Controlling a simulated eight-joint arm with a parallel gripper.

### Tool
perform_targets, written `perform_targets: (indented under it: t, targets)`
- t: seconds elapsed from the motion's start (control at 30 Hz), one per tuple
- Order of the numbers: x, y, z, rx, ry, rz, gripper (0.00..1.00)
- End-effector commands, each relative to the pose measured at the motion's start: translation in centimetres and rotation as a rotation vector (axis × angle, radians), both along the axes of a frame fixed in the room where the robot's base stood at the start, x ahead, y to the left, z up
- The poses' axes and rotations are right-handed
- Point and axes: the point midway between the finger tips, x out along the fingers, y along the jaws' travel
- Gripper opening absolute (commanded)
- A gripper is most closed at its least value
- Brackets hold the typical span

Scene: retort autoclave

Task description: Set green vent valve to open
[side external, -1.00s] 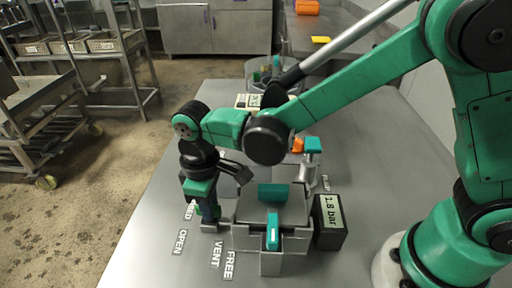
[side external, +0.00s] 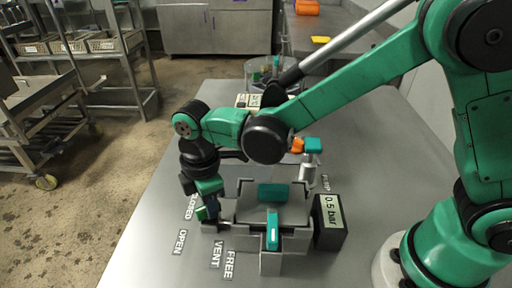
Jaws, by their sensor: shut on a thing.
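My gripper (side external: 208,208) points down at the left side of the grey autoclave block (side external: 243,235), beside the CLOSED label. It is shut on the green vent valve (side external: 201,213), whose handle is mostly hidden by the fingers. The gripper and handle are turned at an angle; the handle's exact direction is hard to tell. The OPEN label (side external: 180,242) and VENT label (side external: 217,254) lie on the table in front. The pressure display (side external: 334,212) right of the block reads 0.5 bar.
A teal handle (side external: 272,230) stands at the block's front by the FREE label (side external: 229,264). A grey post with a teal top (side external: 313,145) and an orange object (side external: 297,145) stand behind. The table's left front is clear.

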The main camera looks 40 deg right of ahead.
Motion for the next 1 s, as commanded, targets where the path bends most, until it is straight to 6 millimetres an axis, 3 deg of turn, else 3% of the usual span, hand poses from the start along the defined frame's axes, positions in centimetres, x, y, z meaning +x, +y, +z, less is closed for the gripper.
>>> perform_targets:
  t: [0.5, 0.53, 0.63, 1.0]
  targets:
    - [0.06, 0.10, 0.02, 0.004, -0.003, 0.023, 0.00]
    - [0.06, 0.10, 0.02, 0.004, -0.003, 0.023, 0.22]
    - [0.05, 0.09, 0.02, 0.003, -0.002, 0.022, 0.51]
    - [0.03, 0.04, 0.43, 0.001, -0.001, 0.020, 0.51]
